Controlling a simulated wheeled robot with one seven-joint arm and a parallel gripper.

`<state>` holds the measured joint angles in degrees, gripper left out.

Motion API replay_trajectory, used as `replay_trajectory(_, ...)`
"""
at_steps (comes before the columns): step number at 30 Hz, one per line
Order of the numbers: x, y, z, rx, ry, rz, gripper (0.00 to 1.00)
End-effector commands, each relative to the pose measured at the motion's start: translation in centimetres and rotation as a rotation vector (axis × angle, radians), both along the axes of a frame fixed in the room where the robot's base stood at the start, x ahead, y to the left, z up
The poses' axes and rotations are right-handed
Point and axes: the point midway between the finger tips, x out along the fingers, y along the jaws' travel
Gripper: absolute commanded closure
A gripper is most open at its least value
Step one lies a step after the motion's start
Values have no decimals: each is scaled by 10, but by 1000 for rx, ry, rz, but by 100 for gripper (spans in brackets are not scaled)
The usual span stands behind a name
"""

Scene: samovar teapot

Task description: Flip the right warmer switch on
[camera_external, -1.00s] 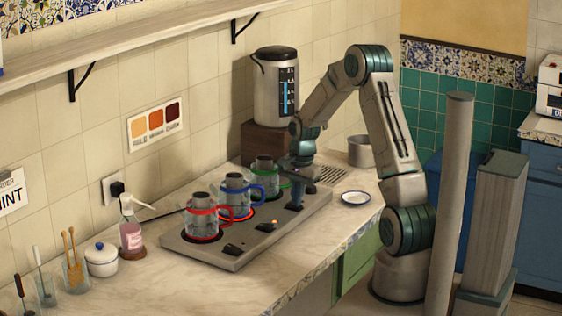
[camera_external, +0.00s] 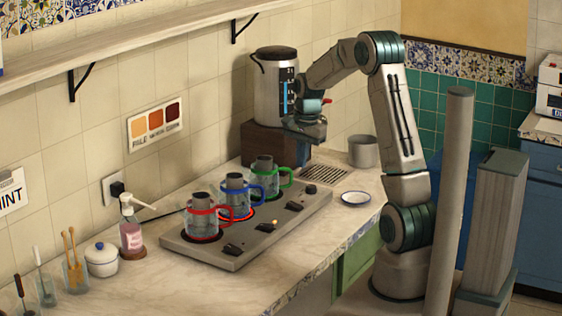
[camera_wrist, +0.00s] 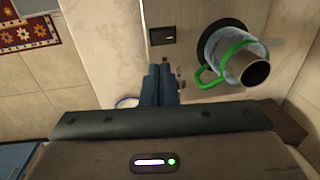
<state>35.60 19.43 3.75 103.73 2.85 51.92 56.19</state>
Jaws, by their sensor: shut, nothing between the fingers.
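The warmer (camera_external: 215,256) is a long grey panel on the counter, with several dark controls along its front edge. The right switch (camera_external: 294,206) is a dark rocker in front of the green-handled pot (camera_external: 265,170). A dark switch also shows in the wrist view (camera_wrist: 163,36), beside the green-handled pot (camera_wrist: 240,62). I cannot tell which way the right switch is tilted. An orange light (camera_external: 275,222) glows by the middle switch (camera_external: 265,227). My gripper (camera_external: 303,160) is shut and empty, raised above the panel's far right end. Its blue fingers show together in the wrist view (camera_wrist: 161,75).
Blue-handled (camera_external: 236,190) and red-handled (camera_external: 203,215) pots stand on the warmer, with red glow at their bases. A silver urn (camera_external: 274,95) on a wooden block is behind my gripper. A metal cup (camera_external: 363,151) and small dish (camera_external: 356,198) stand right.

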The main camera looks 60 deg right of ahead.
Motion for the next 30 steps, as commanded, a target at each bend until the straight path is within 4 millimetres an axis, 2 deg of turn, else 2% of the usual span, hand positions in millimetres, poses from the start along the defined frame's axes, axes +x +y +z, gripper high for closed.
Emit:
replay_trajectory(3, -1, 0, 13, -2, -2, 1, 100)
replay_trajectory(7, -2, 0, 19, 0, 0, 1, 100)
replay_trajectory(24, 0, -2, 15, -2, -34, -3, 100)
replay_trajectory(30, 2, -2, 19, -5, -62, -2, 100)
